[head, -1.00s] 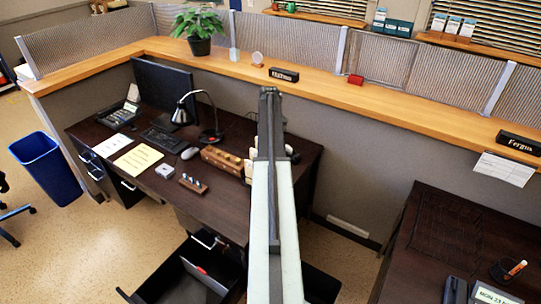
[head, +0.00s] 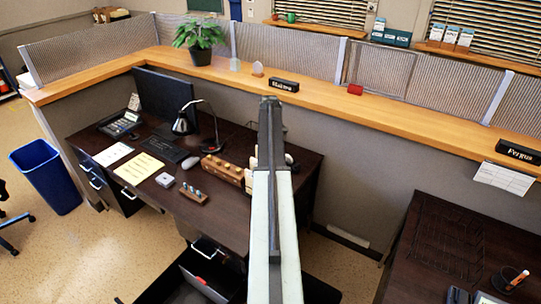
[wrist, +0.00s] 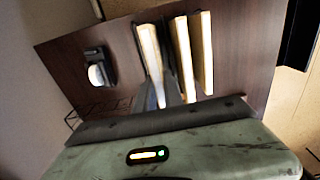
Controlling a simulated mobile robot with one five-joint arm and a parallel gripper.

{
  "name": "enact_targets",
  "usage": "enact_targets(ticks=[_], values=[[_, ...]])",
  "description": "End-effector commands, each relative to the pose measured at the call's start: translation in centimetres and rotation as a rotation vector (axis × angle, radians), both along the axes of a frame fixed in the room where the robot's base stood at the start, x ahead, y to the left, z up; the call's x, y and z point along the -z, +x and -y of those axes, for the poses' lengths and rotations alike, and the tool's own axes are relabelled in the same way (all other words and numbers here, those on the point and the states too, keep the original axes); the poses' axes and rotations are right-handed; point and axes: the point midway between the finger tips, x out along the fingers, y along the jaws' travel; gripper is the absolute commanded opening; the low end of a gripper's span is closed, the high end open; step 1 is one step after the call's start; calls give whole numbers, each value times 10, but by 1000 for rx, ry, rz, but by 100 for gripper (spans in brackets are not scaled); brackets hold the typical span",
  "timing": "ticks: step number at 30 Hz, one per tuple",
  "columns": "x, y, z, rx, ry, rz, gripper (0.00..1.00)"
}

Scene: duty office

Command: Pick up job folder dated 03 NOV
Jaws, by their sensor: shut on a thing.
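Several cream upright folders stand side by side on the dark desk in the wrist view; the left one (wrist: 151,62), the middle one (wrist: 183,57) and the right one (wrist: 206,50) show as pale edges. No date can be read on any. My gripper (wrist: 172,92) reaches in at the left and middle folders and is shut on a folder; which one I cannot tell. In the head view my arm hides the gripper and most of the folders; a pale edge (head: 252,163) shows just left of the arm.
The dark desk (head: 228,215) carries a lamp (head: 182,122), phone (head: 120,124), wooden block (head: 222,169) and papers (head: 138,168). A drawer below stands open (head: 205,284). A wooden counter ledge (head: 340,105) runs behind. A blue bin (head: 45,175) stands left.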

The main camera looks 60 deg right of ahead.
Motion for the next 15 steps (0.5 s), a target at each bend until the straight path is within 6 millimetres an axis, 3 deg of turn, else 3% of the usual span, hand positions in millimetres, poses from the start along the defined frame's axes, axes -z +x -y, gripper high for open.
enact_targets(ticks=[8,15], values=[[-37,0,0,0,0,0,0],[-93,0,0,0,0,0,0]])
